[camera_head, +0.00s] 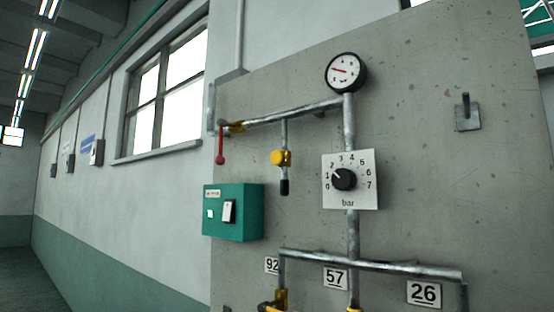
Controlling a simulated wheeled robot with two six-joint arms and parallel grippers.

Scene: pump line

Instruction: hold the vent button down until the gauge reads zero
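The round gauge (346,72) with a black rim and white face sits on top of the vertical pipe. Its red needle points left; the numbers are too small to read. A round yellow button (277,158) sits on a short branch pipe with a black end below it, left of the gauge and lower; it looks like the vent button. Nothing touches it. I cannot tell whether it is pressed in. Neither of my grippers shows in this view.
A black dial (344,179) on a white plate marked "bar" is below the gauge. A red lever (221,147) hangs at the pipe's left end. A green switch box (246,212) is lower left. A hook (467,113) is at right. Numbered plates, including 26 (424,293), line the bottom.

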